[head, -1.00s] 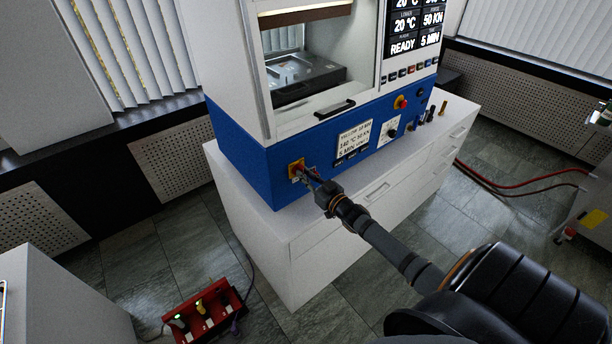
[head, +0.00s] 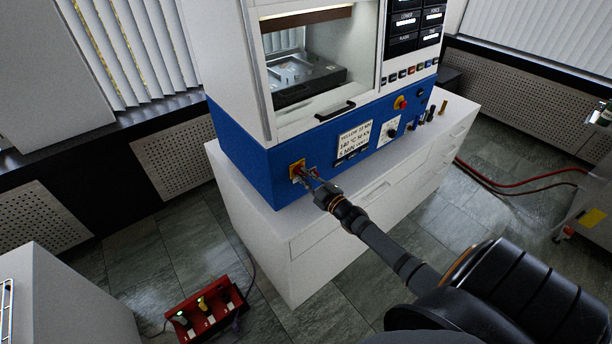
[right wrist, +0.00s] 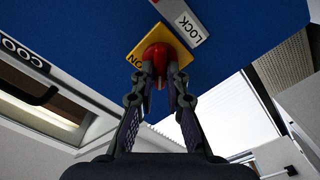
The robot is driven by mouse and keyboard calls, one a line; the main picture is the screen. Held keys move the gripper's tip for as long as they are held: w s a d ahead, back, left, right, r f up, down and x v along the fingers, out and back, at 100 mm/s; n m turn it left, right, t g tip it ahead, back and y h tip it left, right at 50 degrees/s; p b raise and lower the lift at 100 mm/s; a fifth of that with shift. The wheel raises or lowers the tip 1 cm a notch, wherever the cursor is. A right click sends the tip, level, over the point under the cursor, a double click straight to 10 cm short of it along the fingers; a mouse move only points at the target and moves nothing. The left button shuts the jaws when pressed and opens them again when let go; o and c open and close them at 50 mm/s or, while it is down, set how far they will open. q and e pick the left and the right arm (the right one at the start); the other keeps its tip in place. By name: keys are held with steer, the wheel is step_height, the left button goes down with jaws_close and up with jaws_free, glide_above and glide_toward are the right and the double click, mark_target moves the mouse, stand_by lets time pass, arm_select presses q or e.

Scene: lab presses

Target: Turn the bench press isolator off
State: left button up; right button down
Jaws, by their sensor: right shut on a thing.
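The bench press isolator is a red knob on a yellow plate (head: 297,166), low on the blue front of the press (head: 250,165). In the right wrist view the red knob (right wrist: 154,53) sits on the yellow plate, with "ON" readable at its left edge and a "LOCK" label beside it. My right gripper (head: 308,175) is at the knob; in the wrist view its two fingers (right wrist: 160,72) are shut on the knob from both sides. The fingers hide part of the knob. My left gripper is not in view.
The press stands on a white drawer cabinet (head: 335,235). A red-and-yellow stop button (head: 401,103), a dial (head: 392,131) and a row of small buttons are further right on the press. A red box (head: 208,311) lies on the floor at lower left.

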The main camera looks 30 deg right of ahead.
steer(key=n, duration=0.4)
steer(key=shift+f+n, duration=0.1)
steer(key=shift+n, duration=0.2)
steer(key=shift+f+n, duration=0.15)
steer(key=shift+n, duration=2.15)
steer(key=c, duration=1.4)
jaws_free()
steer(key=shift+a, duration=0.1)
steer(key=shift+o, duration=0.2)
steer(key=shift+s, duration=0.15)
steer(key=s+d, duration=0.1)
steer(key=s, duration=1)
steer(key=shift+s, duration=0.4)
